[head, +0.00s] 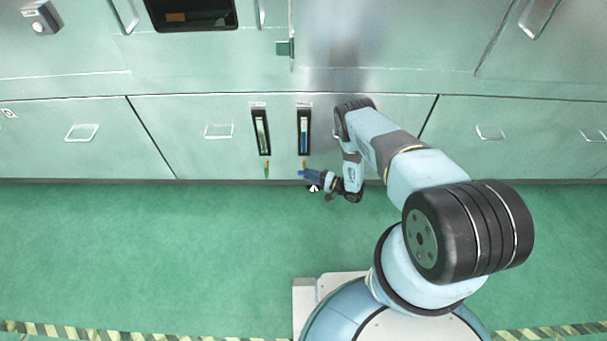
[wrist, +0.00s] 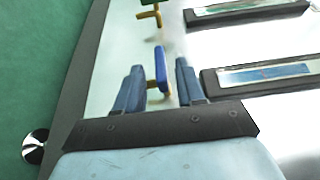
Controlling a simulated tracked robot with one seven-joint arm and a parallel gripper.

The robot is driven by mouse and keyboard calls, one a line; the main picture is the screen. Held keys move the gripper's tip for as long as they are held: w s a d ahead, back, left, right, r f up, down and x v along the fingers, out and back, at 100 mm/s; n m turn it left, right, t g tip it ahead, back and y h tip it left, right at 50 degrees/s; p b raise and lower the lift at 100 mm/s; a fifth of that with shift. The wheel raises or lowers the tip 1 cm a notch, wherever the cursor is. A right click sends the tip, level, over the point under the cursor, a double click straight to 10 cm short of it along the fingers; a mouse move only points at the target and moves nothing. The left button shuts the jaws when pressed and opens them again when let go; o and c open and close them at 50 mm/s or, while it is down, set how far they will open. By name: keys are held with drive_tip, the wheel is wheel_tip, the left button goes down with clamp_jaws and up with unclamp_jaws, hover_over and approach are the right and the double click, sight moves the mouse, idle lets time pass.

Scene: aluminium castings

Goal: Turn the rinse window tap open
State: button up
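Two narrow upright windows sit in the cabinet front, a blue one (head: 304,132) and a greenish one (head: 262,132); their labels are too small to read. Below the blue window is a tap with a blue handle (wrist: 161,67) on a brass stem. Below the other is a tap with a green handle (head: 266,172), which also shows in the wrist view (wrist: 148,15). The blue handle lies crosswise to its window; the green one lies along its window. My gripper (head: 311,174) is open, its two fingers (wrist: 158,64) either side of the blue handle, with visible gaps.
A black-and-white disc (wrist: 36,146) shows low beside the cabinet edge. The green floor (head: 150,250) is clear on the left, with a striped line along the front.

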drive_tip(key=shift+x, duration=1.55)
drive_tip(key=shift+c, duration=0.4)
clamp_jaws()
